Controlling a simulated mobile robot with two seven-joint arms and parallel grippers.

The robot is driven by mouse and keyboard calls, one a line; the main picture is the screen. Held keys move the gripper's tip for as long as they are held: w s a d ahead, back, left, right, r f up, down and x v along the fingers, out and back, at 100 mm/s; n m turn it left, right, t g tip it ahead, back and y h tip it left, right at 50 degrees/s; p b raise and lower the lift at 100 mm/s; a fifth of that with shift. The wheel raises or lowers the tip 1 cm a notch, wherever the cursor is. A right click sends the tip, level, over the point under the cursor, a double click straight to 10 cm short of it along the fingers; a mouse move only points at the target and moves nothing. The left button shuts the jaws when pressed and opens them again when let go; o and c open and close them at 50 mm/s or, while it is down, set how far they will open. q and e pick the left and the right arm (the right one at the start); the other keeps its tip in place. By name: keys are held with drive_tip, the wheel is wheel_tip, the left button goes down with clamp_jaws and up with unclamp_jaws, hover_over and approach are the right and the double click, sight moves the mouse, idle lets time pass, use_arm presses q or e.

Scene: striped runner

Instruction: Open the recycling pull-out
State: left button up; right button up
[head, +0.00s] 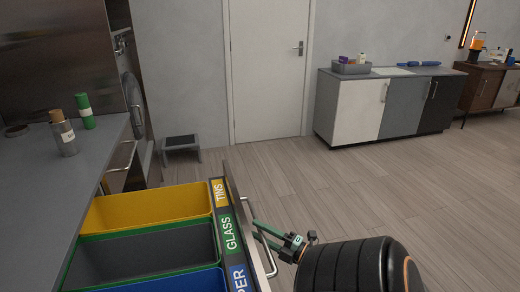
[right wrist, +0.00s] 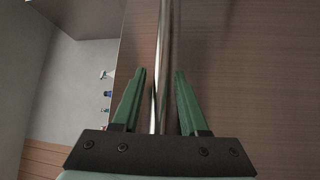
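The recycling pull-out (head: 229,225) stands out from under the grey counter, with its front panel well away from the cabinet. Inside are a yellow bin (head: 150,205), a grey bin with a green rim (head: 150,255) and a blue bin (head: 185,283). Labels on top read TINS, GLASS and one partly cut off. A metal bar handle (head: 268,258) runs along the front; it also shows in the right wrist view (right wrist: 162,70). My right gripper (head: 260,230) is at the handle. Its green fingers (right wrist: 161,75) stand either side of the bar with visible gaps. My left gripper is out of view.
The counter (head: 95,150) at left holds a brown-capped jar (head: 63,133) and a green-capped one (head: 86,111). A small step stool (head: 182,142) stands beyond the pull-out. The wooden floor (head: 350,190) to the right is clear up to a low cabinet (head: 355,105).

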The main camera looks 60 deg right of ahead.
drive_tip(key=s, duration=0.4)
drive_tip(key=s+f, duration=0.1)
drive_tip(key=s, duration=0.3)
drive_tip(key=s+a+b, duration=0.1)
drive_tip(key=s, duration=0.3)
drive_tip(key=shift+s+f, duration=0.15)
drive_tip(key=shift+f, duration=0.2)
